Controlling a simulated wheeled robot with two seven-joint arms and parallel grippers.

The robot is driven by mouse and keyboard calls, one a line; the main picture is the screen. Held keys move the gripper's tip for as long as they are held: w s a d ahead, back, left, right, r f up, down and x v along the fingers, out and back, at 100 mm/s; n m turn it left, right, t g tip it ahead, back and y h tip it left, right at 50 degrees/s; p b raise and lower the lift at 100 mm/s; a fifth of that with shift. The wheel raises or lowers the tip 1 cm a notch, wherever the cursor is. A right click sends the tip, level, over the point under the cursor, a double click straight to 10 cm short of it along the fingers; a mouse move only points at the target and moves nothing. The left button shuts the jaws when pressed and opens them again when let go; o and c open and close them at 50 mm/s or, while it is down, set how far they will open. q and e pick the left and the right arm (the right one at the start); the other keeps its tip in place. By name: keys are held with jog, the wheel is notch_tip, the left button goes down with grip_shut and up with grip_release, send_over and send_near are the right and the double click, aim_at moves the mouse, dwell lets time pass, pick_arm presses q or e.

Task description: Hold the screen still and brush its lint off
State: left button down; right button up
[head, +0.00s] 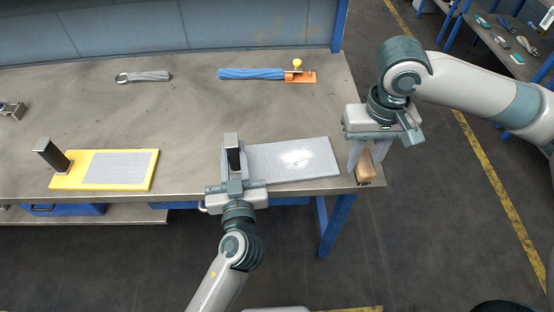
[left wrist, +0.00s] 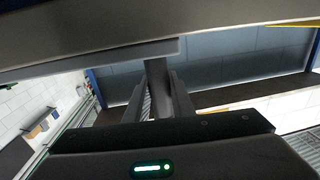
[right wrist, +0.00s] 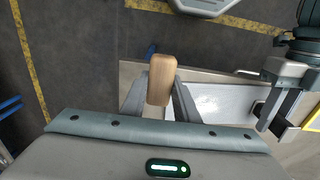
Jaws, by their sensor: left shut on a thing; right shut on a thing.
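The grey mesh screen (head: 316,171) lies flat near the table's front edge, with a whitish patch of lint (head: 297,158) on its middle. A dark upright post (head: 233,155) stands at its left end. My left gripper (head: 234,181) is shut on this post; the post also shows between the fingers in the left wrist view (left wrist: 157,85). My right gripper (head: 368,152) is shut on a brush with a wooden handle (right wrist: 161,80). It holds the brush (head: 367,172) just right of the screen, by the table's corner. The brush's bristles are mostly hidden.
A yellow-framed screen (head: 57,178) with its own dark post lies at the left. A grey cloth roll on a ring (head: 148,76), a blue bundle (head: 250,73) and an orange block with a yellow knob (head: 302,78) lie farther back. The table's middle is clear.

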jog(key=shift+w+a, duration=0.1)
dwell(0.4)
jog(key=w+a, duration=0.4)
jog(key=a, duration=0.4)
jog(key=w+a+r, duration=0.1)
jog(key=w+a, duration=0.3)
jog(key=a, duration=0.5)
jog(key=shift+w+a, duration=0.25)
jog(key=shift+a, duration=0.05)
